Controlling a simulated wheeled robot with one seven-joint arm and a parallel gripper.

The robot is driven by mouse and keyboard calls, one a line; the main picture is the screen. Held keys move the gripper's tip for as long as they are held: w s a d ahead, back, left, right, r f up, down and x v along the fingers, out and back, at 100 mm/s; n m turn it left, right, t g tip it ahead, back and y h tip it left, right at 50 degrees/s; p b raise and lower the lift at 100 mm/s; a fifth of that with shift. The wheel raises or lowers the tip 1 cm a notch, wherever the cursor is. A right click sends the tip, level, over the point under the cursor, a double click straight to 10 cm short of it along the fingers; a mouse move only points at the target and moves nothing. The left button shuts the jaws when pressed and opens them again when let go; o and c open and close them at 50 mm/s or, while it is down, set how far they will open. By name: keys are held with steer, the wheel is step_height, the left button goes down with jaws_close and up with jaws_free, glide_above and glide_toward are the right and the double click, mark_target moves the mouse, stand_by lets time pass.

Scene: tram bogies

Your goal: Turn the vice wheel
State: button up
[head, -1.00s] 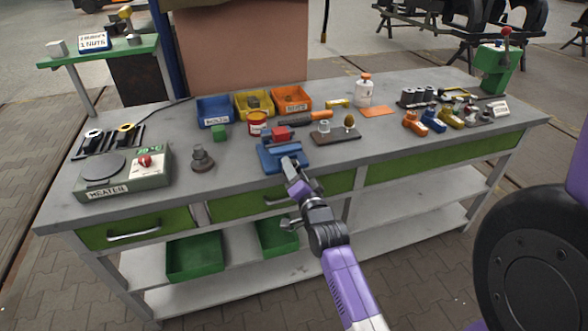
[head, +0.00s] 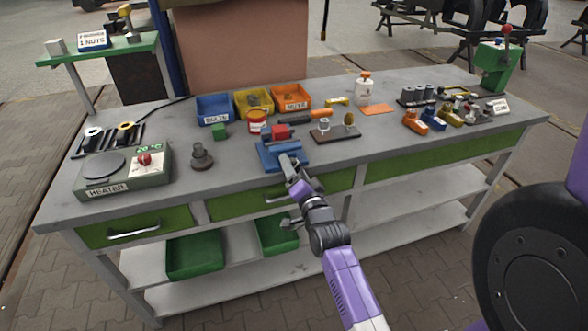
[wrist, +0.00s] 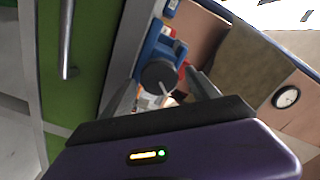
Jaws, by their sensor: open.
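The blue vice (head: 268,154) sits at the front edge of the workbench. A red block (head: 281,131) shows at its top. In the wrist view the blue vice (wrist: 149,50) lies ahead, and its dark round wheel (wrist: 159,76) faces me with a pale bar across it. My gripper (head: 289,165) is at the front of the vice, and its own body hides the wheel in the head view. In the wrist view my gripper (wrist: 163,90) has its two dark fingers spread, with the wheel between and beyond them. I cannot tell whether the fingers touch the wheel.
The workbench (head: 225,181) has a drawer with a metal handle (head: 276,198) below the vice. A heater (head: 124,173) and a dark stepped part (head: 201,156) stand to the left. Blue, yellow and orange bins (head: 291,98) stand behind. A small board (head: 335,134) lies to the right.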

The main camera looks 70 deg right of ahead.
steer(key=b+v, duration=0.1)
steer(key=v, duration=0.6)
steer(key=shift+s, duration=0.1)
